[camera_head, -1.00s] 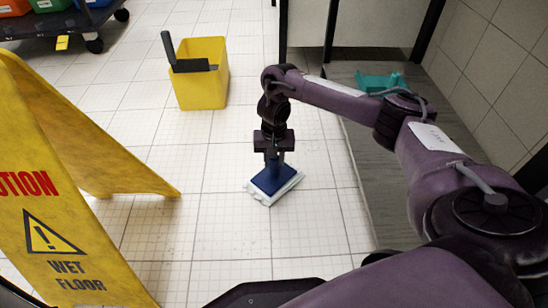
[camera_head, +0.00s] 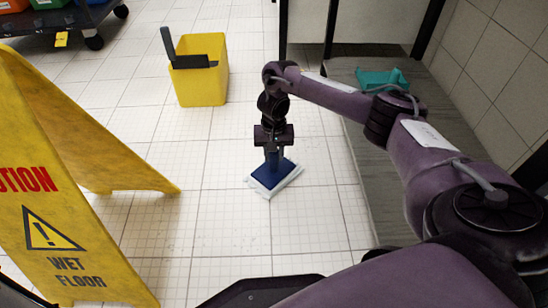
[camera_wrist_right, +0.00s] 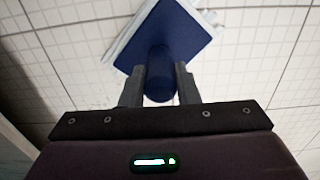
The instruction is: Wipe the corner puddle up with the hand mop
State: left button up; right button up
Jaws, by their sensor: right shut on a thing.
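The hand mop (camera_head: 283,175) is a blue block with a white pad under it, low at the tiled floor in the middle of the head view. My right gripper (camera_head: 273,155) points down and is shut on its handle. In the right wrist view the blue mop (camera_wrist_right: 178,40) and its round handle show, with the handle between the two fingers of my right gripper (camera_wrist_right: 160,80). I cannot tell for sure whether the pad touches the floor. No puddle can be made out clearly. My left gripper is not in view.
A yellow wet floor sign (camera_head: 50,215) stands at the left. A yellow bucket (camera_head: 200,85) is behind it to the right. A low grey bench (camera_head: 365,170) with a teal item (camera_head: 382,78) runs along the right. A dark cart (camera_head: 60,25) stands at the back left. Floor between is clear.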

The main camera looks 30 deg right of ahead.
jog(key=shift+w+d+b, duration=0.2)
jog(key=shift+w+d, duration=0.1)
jog(key=shift+w, duration=0.2)
jog(key=shift+w+d+b, duration=0.2)
jog(key=shift+w+d, duration=0.05)
jog(key=shift+w, duration=0.2)
jog(key=shift+w+d, duration=0.1)
jog(key=shift+w, duration=0.05)
